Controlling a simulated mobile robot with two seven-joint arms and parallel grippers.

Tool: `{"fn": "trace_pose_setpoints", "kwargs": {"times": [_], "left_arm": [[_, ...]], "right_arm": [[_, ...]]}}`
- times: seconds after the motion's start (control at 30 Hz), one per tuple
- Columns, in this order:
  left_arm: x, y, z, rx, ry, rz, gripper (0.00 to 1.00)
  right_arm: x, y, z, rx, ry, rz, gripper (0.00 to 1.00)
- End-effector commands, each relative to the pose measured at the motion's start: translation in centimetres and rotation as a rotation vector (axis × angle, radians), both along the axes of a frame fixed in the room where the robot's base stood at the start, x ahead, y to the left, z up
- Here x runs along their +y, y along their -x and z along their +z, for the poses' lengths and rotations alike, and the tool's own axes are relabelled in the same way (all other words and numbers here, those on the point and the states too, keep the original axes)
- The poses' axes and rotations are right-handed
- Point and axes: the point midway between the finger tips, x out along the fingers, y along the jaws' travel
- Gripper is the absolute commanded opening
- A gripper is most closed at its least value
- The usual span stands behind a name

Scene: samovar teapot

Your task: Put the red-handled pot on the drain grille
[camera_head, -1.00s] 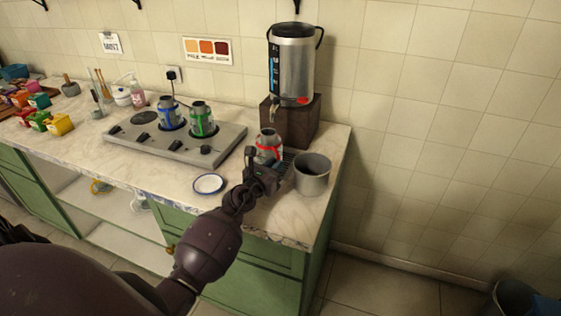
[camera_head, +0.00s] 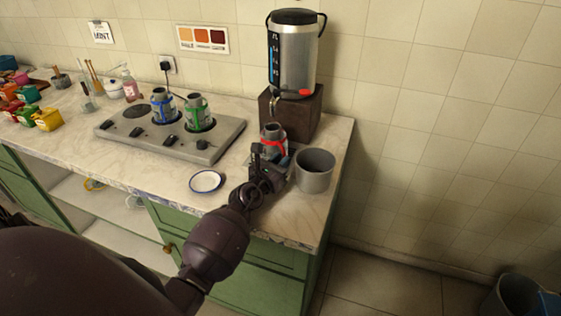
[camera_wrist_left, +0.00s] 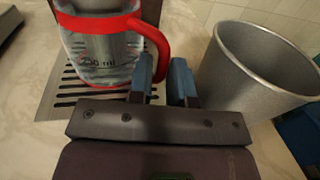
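The red-handled pot (camera_head: 273,139), a clear vessel with a red band and handle, stands upright in front of the samovar. In the left wrist view the pot (camera_wrist_left: 100,55) is over the slotted drain grille (camera_wrist_left: 64,96); its base looks level with the slots, but I cannot tell for certain that it touches. My left gripper (camera_head: 262,160) is at the pot's near side. In the left wrist view its two blue fingers (camera_wrist_left: 166,78) are close together, with the red handle between them. The grille is mostly hidden in the head view. My right gripper is not in view.
A grey open container (camera_head: 315,170) stands close to the right of my left gripper. The samovar (camera_head: 295,55) sits on a dark block behind the pot. A saucer (camera_head: 206,181) lies at left front. The stove (camera_head: 170,135) holds a blue-handled and a green-handled pot.

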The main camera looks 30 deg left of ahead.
Motion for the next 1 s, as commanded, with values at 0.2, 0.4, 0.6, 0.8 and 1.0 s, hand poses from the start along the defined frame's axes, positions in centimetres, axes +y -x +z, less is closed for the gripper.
{"fn": "trace_pose_setpoints", "kwargs": {"times": [0.2,0.4,0.6,0.8,1.0], "left_arm": [[0.0,0.0,0.0,0.0,0.0,0.0,0.4],[0.0,0.0,0.1,0.0,0.0,0.0,0.4],[0.0,1.2,0.3,0.002,0.0,0.001,0.4],[-0.1,4.4,0.3,0.001,0.0,0.0,0.4],[-0.2,7.8,0.3,0.002,0.0,0.001,0.4]], "right_arm": [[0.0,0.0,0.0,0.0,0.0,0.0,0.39],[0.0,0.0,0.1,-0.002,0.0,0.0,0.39],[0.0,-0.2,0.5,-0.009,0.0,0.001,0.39],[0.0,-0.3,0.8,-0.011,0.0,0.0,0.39],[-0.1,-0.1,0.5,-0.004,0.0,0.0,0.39]]}}
